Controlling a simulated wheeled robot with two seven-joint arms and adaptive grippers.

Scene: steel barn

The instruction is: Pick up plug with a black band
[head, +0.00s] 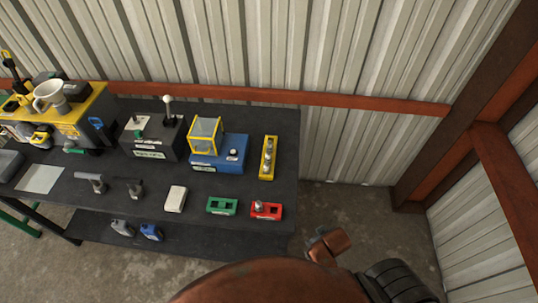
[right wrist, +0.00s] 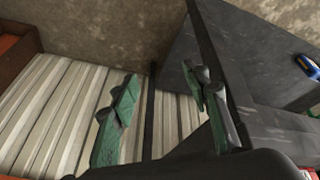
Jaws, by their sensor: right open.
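A yellow holder (head: 268,158) with small silver plugs stands near the right end of the dark table. A red block (head: 267,211) at the front right corner carries a silver plug (head: 260,206). A green block (head: 222,206) with dark openings lies left of it. I cannot make out a black band on any plug at this size. My right gripper (right wrist: 165,79) is open and empty in the right wrist view, its green fingers apart beside the dark tabletop. My left gripper is not in view.
The dark table (head: 150,190) bears a blue device with a yellow frame (head: 218,150), a joystick box (head: 155,138), a white box (head: 176,199) and two handled tools. A lower shelf (head: 190,235) holds small items. Corrugated wall stands behind; floor right of the table is clear.

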